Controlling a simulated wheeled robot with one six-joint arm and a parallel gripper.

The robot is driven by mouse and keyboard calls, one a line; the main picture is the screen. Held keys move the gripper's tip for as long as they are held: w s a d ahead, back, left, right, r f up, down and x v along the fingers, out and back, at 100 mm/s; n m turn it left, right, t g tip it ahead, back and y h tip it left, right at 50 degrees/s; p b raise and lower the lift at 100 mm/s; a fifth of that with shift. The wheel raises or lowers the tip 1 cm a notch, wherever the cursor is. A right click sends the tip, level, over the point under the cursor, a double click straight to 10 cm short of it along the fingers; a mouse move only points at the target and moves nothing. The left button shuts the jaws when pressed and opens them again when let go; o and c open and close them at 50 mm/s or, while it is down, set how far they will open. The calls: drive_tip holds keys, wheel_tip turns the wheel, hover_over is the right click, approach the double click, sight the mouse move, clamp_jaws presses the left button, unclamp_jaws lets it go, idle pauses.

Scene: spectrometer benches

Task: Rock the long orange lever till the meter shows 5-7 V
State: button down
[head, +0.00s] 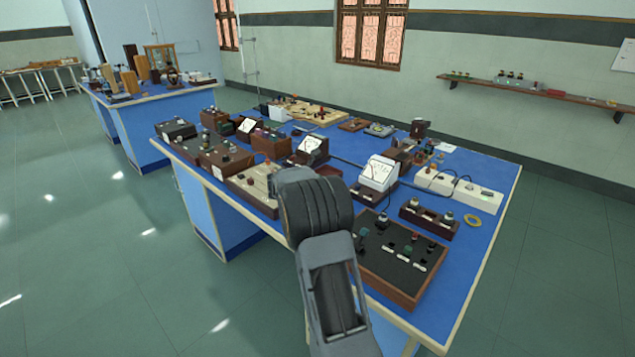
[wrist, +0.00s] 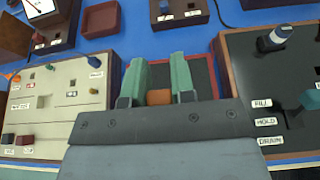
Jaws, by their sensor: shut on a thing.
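In the wrist view, my gripper (wrist: 160,64) has its two green fingers on either side of an orange piece (wrist: 159,97), which looks like part of the long orange lever. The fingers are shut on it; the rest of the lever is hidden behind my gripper. In the head view my own arm covers the gripper and the lever. White-faced meters stand on the blue bench, a larger one (head: 380,171) right of my arm and another (head: 312,145) behind it. Part of a meter face (wrist: 39,7) shows in the wrist view's top left corner. No reading is legible.
A beige panel (wrist: 55,115) with small knobs lies left of my gripper. A brown-edged panel (wrist: 240,75) marked FILL, HOLD and DRAIN lies close on the right. A dark knobbed board (head: 390,262) sits near the bench's front right. Bare blue bench (head: 462,262) shows at the right.

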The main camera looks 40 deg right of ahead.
drive_tip(key=shift+d+f, duration=0.1)
drive_tip(key=shift+f, duration=0.05)
drive_tip(key=c, duration=1.2)
unclamp_jaws()
drive_tip(key=shift+d, duration=0.15)
drive_tip(key=shift+o, duration=1.2)
drive_tip(key=shift+a, duration=0.25)
drive_tip(key=v, duration=1.3)
drive_tip(key=shift+a+r, duration=0.2)
drive_tip(key=shift+a, duration=0.05)
